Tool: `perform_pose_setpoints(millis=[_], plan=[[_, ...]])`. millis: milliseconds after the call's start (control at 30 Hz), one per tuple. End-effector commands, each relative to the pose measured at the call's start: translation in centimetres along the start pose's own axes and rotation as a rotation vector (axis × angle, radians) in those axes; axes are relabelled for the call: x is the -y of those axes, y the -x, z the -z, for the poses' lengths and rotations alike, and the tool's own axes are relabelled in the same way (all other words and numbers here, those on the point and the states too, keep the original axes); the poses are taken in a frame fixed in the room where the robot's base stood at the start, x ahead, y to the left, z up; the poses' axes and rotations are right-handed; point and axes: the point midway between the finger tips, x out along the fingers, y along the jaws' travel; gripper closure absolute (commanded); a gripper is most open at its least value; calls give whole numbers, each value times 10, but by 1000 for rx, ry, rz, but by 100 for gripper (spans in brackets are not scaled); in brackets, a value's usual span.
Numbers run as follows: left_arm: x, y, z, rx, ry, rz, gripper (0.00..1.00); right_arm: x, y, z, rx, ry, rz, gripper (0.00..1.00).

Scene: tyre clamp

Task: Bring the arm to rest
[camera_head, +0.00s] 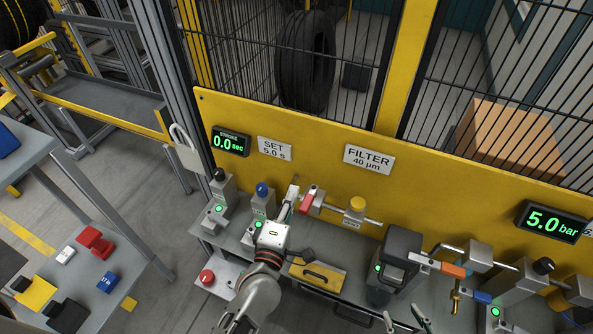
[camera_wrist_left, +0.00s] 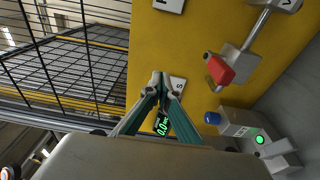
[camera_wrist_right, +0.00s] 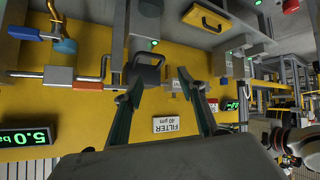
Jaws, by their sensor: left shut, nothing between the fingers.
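My left gripper (camera_head: 288,203) is in front of the yellow panel (camera_head: 330,135), just left of the red-handled valve (camera_head: 307,202) and near the blue-knobbed unit (camera_head: 262,192). Its two green fingers meet at the tips in the left wrist view (camera_wrist_left: 158,78), with nothing between them. The red valve handle (camera_wrist_left: 220,70) shows apart from the fingers there. My right gripper (camera_head: 402,313) shows only its fingertips at the bottom of the head view, in front of the bench. In the right wrist view (camera_wrist_right: 157,88) its fingers are spread and empty, with a dark padlock-shaped part (camera_wrist_right: 146,72) beyond them.
A side table (camera_head: 85,235) holds small coloured blocks at left. Black mesh fencing rises behind the panel; a tyre (camera_head: 305,65) stands behind it.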

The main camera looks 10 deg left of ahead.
Motion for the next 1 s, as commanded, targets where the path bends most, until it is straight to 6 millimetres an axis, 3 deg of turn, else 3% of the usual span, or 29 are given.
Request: perform_pose_setpoints(millis=[200,333,467,600,700,833,1000], plan=[[0,2,1,4,-20,4,100,0,0,2,-2,0,-1,60],[2,25,7,50,-215,43,100,-3,5,15,-17,-3,-3,60],[17,78,21,165,-628,135,100,-6,13,37,-40,-15,-4,60],[40,148,43,340,-1109,243,100,-7,22,55,-54,-35,1,60],[52,193,60,463,-1382,300,100,-3,27,58,-47,-47,10,60],[61,230,76,579,-1604,339,100,5,32,48,-27,-60,24,60],[66,245,83,628,-1688,354,100,10,34,38,-10,-66,31,60]])
